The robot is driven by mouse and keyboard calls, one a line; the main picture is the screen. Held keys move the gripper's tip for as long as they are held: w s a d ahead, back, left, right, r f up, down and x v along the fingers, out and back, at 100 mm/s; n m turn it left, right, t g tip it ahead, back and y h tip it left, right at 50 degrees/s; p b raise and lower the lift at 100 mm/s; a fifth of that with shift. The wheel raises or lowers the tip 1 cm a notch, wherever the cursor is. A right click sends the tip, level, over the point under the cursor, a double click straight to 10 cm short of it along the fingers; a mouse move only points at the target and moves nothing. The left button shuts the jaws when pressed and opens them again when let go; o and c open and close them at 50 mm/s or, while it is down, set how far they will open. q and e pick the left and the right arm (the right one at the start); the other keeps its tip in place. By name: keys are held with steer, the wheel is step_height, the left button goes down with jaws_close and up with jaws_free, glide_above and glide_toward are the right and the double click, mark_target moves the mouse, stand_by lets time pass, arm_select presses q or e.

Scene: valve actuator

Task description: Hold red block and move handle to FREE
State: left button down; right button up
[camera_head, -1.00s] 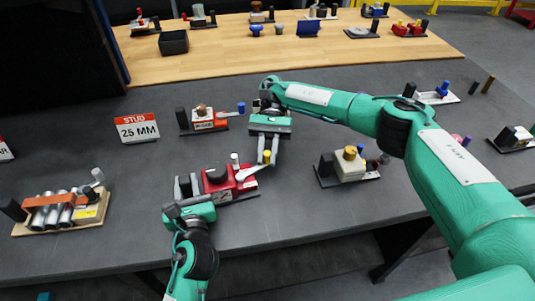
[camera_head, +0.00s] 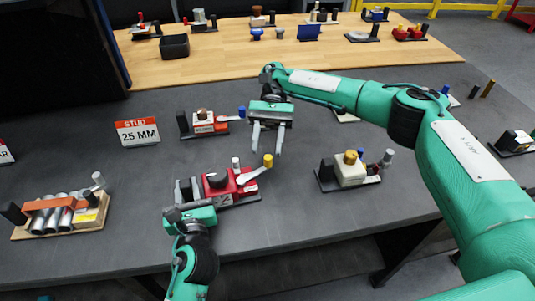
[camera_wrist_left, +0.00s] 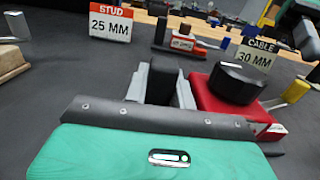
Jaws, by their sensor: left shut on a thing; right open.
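The red block (camera_head: 218,184) is a red actuator body with a black round knob on top, on a dark base plate. Its pale handle (camera_head: 253,173) points up and right to a yellow tip (camera_head: 268,160). My left gripper (camera_head: 187,190) is shut on a black upright block (camera_wrist_left: 164,82) at the left end of the red unit. The red block (camera_wrist_left: 230,95) stands just right of the left fingers in the wrist view. My right gripper (camera_head: 267,150) is open and empty, fingers pointing down, above and apart from the yellow tip.
A cream unit with a gold knob (camera_head: 350,170) is to the right. A unit with silver cylinders (camera_head: 62,211) is at left. Bare grey table lies between.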

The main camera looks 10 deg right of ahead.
steer(key=shift+r, duration=2.2)
